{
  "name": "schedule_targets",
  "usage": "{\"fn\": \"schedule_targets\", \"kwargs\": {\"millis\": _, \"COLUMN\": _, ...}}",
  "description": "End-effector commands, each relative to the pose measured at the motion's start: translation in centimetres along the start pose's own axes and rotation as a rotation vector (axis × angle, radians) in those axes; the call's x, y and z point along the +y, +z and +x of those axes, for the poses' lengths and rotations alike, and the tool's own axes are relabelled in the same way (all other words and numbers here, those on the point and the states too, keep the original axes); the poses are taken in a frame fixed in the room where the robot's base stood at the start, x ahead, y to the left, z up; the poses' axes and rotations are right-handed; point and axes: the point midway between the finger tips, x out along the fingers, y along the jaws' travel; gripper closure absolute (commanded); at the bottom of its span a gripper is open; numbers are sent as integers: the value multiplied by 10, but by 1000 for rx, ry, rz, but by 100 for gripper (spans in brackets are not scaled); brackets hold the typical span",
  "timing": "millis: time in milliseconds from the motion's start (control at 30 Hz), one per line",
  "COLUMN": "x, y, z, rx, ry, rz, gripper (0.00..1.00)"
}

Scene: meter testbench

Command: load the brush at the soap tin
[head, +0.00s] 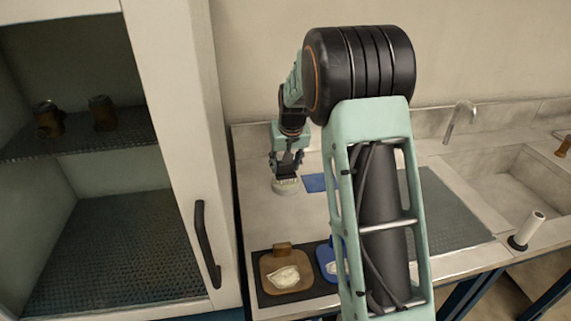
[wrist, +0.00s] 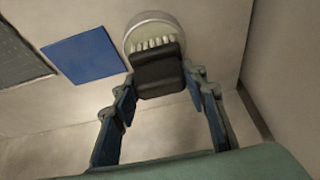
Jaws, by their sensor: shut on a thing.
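My gripper (head: 287,163) points down over the back left of the counter. In the wrist view my gripper (wrist: 160,80) is shut on a dark brush (wrist: 158,75) with pale bristles along its far edge. The round, pale soap tin (head: 286,188) stands on the counter right below the gripper. In the wrist view the soap tin (wrist: 148,19) is just beyond the brush, and the bristles overlap its near inside. I cannot tell whether the bristles touch the soap. The brush hides the tin's near part.
A blue mat (wrist: 85,57) lies flat beside the tin. A dark tray (head: 262,296) with a brown board (head: 286,272) sits at the counter's front. A cabinet door (head: 190,120) stands left, a sink (head: 510,185) right. My arm hides the counter's middle.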

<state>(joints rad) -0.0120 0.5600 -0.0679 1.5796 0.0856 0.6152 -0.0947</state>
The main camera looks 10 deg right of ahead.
Motion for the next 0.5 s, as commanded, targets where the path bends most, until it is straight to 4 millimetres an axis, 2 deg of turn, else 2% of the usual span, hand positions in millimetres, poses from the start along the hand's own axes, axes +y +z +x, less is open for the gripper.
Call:
{"fn": "schedule_targets", "kwargs": {"millis": 100, "x": 0, "y": -6, "z": -13, "rx": 4, "ry": 0, "rz": 0, "gripper": 79}}
{"fn": "schedule_targets", "kwargs": {"millis": 500, "x": 0, "y": -19, "z": -43, "rx": 4, "ry": 0, "rz": 0, "gripper": 79}}
